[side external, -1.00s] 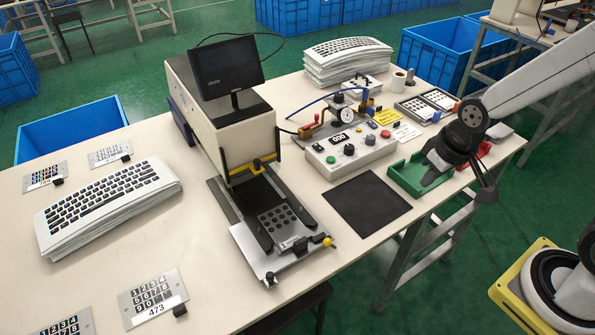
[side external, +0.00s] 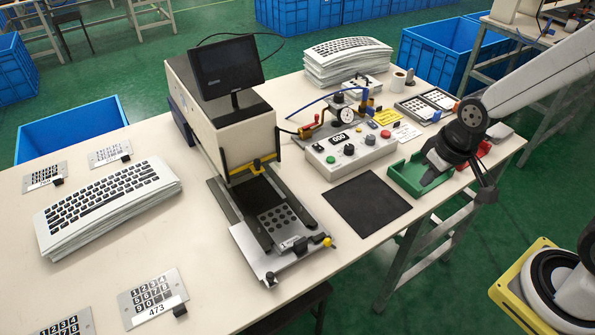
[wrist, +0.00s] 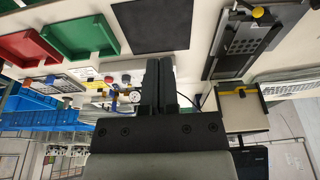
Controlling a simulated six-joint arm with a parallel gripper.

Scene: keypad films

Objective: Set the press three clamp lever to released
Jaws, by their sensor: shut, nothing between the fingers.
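The press (side external: 235,125) is a beige box with a black screen on top and a black slide in front. At the slide's front plate (side external: 255,257) sits a small black clamp with a yellow-knobbed lever (side external: 327,241), the knob on the right side. The yellow knob also shows at the top right of the wrist view (wrist: 257,12). I cannot read a press number or the lever's setting. My gripper (wrist: 159,62) is shut and empty, its two black fingers together, well apart from the lever. In the side view my wrist is above the green tray.
A control box (side external: 350,148) with buttons and a gauge stands right of the press. A black mat (side external: 367,204) and green tray (side external: 408,182) lie nearer. A red tray (wrist: 25,48) is beside the green one. The mat is clear.

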